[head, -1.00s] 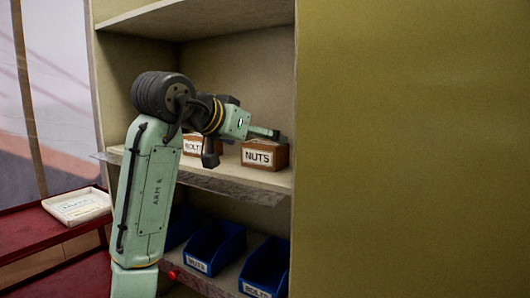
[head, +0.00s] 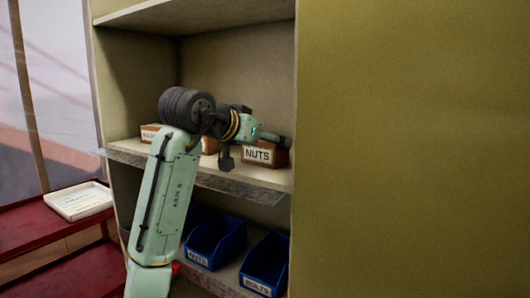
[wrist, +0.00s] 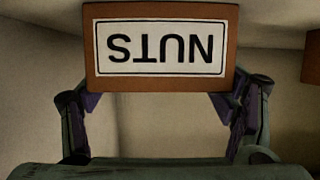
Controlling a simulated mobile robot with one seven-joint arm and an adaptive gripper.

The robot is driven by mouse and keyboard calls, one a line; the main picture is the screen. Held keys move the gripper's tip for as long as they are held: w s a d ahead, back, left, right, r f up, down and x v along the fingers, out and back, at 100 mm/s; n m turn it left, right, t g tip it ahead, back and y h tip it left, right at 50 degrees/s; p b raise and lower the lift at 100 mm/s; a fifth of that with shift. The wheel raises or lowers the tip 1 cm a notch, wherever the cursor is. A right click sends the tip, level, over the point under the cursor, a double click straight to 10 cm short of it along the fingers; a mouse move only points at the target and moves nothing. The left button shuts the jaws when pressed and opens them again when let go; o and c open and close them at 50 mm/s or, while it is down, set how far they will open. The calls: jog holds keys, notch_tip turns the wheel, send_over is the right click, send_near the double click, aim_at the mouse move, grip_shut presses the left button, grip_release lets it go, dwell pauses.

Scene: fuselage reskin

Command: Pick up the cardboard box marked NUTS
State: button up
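The brown NUTS box (head: 259,155) stands on the middle shelf near the cabinet's right wall. In the wrist view the box (wrist: 160,82) is close, with its label upside down at the top of the picture. My gripper (head: 285,141) is at the box's upper front in the head view and covers part of its top. In the wrist view my gripper (wrist: 158,103) has its two fingers spread wide, near the left and right edges of the box. I cannot tell whether they touch it.
Another small labelled box (head: 150,133) stands further left on the middle shelf (head: 235,183), with one more partly hidden behind my arm. Blue bins (head: 225,240) stand on the lower shelf. A white tray (head: 80,202) lies on the red surface at left.

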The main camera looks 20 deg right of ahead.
jog(key=c, duration=0.9)
jog(key=shift+r, duration=0.1)
jog(key=shift+c, duration=0.5)
